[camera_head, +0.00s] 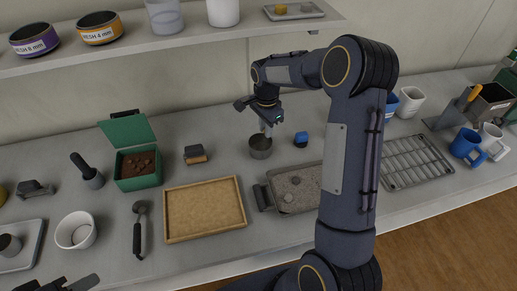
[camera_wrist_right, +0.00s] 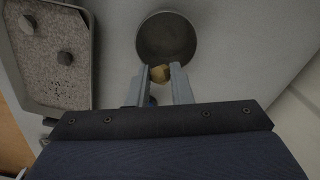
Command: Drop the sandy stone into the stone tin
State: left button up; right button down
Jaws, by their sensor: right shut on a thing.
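The sandy stone (camera_wrist_right: 160,74) is a small yellowish lump held between the fingertips of my right gripper (camera_wrist_right: 161,71) in the wrist view. That gripper (camera_head: 268,130) also shows in the head view, pointing down just above the stone tin. The stone tin (camera_head: 261,154) is a round grey metal cup standing on the counter. In the wrist view the tin (camera_wrist_right: 166,19) looks empty, and the stone appears at its near rim. The exact height above the rim is hard to judge. My left gripper (camera_head: 62,284) is partly in view at the bottom left, away from the tin.
A grey tray of gravel with dark stones (camera_head: 292,208) lies in front of the tin. A blue object (camera_head: 301,139) stands just right of it. A wooden tray (camera_head: 166,222), a green soil box (camera_head: 140,182) and a wire rack (camera_head: 385,179) occupy the counter. A shelf (camera_head: 240,39) runs behind.

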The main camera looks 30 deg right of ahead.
jog(key=shift+f+b, duration=0.9)
jog(key=shift+f, duration=0.9)
jog(key=c, duration=1.2)
grip_release()
jog(key=shift+r, duration=0.1)
notch_tip(320, 180, up, 8)
jog(key=shift+f+b, duration=0.25)
jog(key=shift+b, duration=0.25)
jog(key=shift+r, duration=0.1)
